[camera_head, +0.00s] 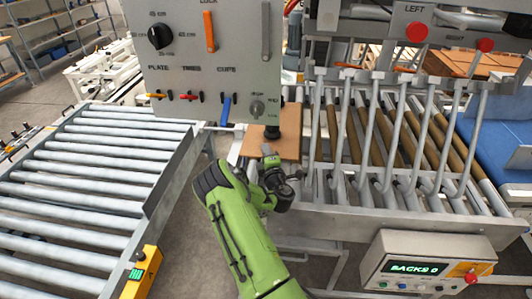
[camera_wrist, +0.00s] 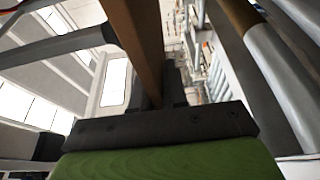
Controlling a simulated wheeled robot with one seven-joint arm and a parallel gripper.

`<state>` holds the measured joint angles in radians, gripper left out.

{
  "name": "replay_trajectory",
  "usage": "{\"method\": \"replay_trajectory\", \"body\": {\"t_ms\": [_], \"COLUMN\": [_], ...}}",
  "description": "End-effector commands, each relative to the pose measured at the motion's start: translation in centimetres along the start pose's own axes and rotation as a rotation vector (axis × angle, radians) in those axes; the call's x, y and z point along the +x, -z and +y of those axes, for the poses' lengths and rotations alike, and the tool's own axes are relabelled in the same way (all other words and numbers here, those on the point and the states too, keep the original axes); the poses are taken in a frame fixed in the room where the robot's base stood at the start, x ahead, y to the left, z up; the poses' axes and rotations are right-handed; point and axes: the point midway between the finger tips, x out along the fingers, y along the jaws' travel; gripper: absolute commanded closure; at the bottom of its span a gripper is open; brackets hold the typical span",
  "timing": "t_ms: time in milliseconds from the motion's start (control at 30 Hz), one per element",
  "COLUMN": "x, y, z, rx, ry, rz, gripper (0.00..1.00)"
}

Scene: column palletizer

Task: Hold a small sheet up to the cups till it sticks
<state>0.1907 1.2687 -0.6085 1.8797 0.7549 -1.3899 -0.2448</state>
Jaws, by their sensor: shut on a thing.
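The small sheet (camera_head: 288,148) is a flat brown square below the control panel in the head view. My gripper (camera_head: 271,168) is at its near edge and shut on it. In the wrist view the sheet shows nearly edge-on as a brown strip (camera_wrist: 138,38) running up from between the dark fingers (camera_wrist: 165,88). A black suction cup (camera_head: 272,131) hangs down over the sheet. Its lower end appears to meet the sheet's top face, but I cannot tell whether it touches. Other cups are hidden, probably by the panel.
The grey panel (camera_head: 215,60) with a dial, switches and levers stands just above the sheet. A roller conveyor (camera_head: 90,170) lies left. Curved grey bars (camera_head: 373,130) over rollers stand close at right. A control box (camera_head: 430,262) reading "BACKS 0" is at lower right.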

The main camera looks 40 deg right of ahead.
Motion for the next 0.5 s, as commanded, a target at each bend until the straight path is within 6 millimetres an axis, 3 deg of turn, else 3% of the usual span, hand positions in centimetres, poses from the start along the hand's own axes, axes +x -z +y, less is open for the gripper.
{"method": "replay_trajectory", "body": {"t_ms": [500], "x": [0.02], "y": [0.04], "z": [0.71], "rx": [-0.002], "ry": [-0.001], "rz": [0.001], "gripper": [1.0]}}
